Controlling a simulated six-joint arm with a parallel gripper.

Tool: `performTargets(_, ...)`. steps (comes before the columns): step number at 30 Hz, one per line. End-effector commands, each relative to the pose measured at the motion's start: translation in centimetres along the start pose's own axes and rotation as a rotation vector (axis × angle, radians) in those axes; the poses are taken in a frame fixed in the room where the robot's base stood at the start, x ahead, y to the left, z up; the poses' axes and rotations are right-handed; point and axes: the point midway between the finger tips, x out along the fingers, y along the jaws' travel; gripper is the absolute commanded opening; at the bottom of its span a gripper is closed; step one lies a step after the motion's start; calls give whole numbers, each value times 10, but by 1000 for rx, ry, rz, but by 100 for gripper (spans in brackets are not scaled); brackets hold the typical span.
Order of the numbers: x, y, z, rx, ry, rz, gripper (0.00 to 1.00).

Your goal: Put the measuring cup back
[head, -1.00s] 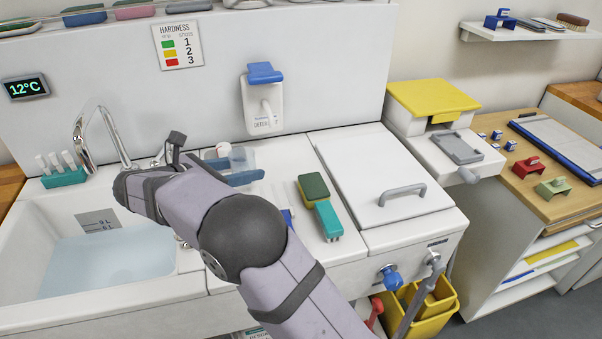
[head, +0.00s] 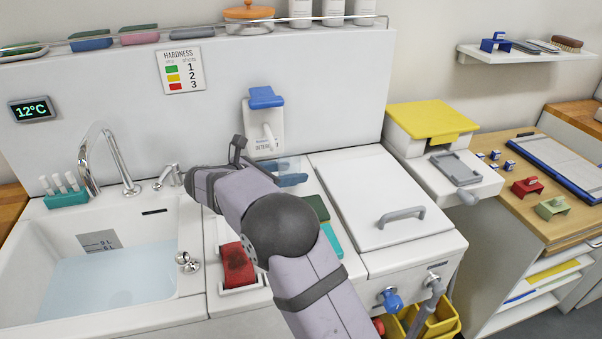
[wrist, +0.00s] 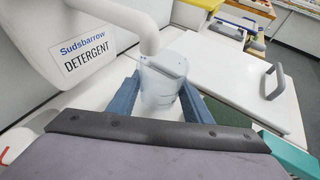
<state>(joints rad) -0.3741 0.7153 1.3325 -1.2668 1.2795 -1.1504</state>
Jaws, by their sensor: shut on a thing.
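The clear measuring cup (wrist: 160,82) stands upright between the two blue fingers of my gripper (wrist: 161,100) in the wrist view. The gripper is shut on it. The white spout of the detergent dispenser (wrist: 82,42) comes down right at the cup's far rim; I cannot tell whether it is over the cup. In the head view my gripper (head: 290,175) is just below the dispenser (head: 262,125) with its blue lever (head: 266,97). My arm hides much of the cup there, and its contents are unclear.
A sink with water (head: 110,268) is at left, with a faucet (head: 105,160). A red block in a holder (head: 238,265) sits in front. A green block (head: 318,207) and a teal piece (head: 332,240) lie right of my arm. A white lid (head: 375,195) is further right.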

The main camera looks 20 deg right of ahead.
Motion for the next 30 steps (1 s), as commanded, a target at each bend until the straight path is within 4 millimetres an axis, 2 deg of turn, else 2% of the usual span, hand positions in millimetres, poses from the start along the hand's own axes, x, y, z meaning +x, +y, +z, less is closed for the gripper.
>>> performTargets(3,18,0,9,1,0,-2,19)
performTargets(6,26,0,12,0,-1,-1,19)
performTargets(15,32,1,14,-1,0,0,19)
performTargets(19,42,0,18,0,0,-2,19)
performTargets(24,51,0,-3,-5,0,0,19)
performTargets(30,55,0,-15,-1,0,1,19)
